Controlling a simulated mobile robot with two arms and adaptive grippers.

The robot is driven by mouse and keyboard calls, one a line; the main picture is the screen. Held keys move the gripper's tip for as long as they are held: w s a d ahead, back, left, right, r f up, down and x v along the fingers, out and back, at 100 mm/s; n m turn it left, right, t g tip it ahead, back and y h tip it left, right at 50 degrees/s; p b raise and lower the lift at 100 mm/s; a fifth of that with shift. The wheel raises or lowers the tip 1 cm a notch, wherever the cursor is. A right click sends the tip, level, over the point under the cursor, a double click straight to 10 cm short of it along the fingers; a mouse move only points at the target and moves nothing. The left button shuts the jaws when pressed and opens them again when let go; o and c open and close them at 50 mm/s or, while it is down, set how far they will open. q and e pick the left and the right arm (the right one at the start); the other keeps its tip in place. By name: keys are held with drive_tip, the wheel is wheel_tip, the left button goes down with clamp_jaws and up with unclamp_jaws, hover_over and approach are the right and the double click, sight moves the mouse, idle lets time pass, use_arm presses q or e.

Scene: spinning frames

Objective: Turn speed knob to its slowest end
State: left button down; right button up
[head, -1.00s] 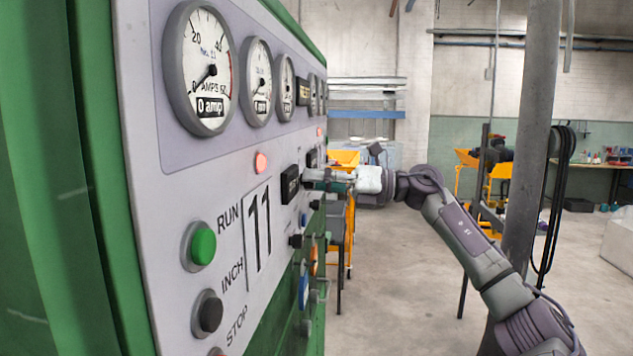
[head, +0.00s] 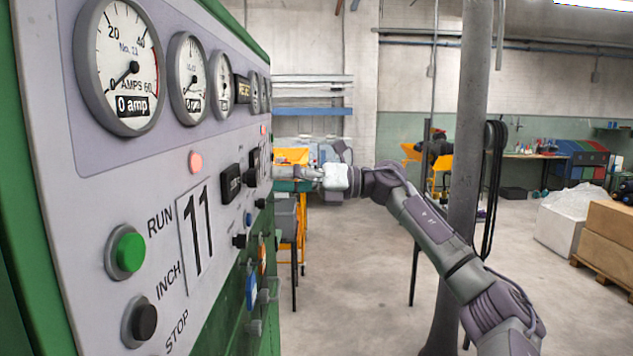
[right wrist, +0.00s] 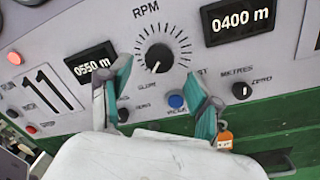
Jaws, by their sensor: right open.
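In the head view the right gripper (head: 284,173) is beside the grey panel (head: 72,215), and the knob cannot be made out there. My left gripper is not in view.
Black displays reading 0550 m (right wrist: 94,64) and 0400 m (right wrist: 240,20) flank the knob. A blue button (right wrist: 176,101) and a small black knob (right wrist: 242,91) sit below. Open floor (head: 360,290) lies right of the panel.

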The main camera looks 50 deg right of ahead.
drive_tip(key=v, duration=0.7)
drive_tip(key=shift+s+d, duration=0.15)
drive_tip(key=shift+s, duration=0.05)
idle(0.4)
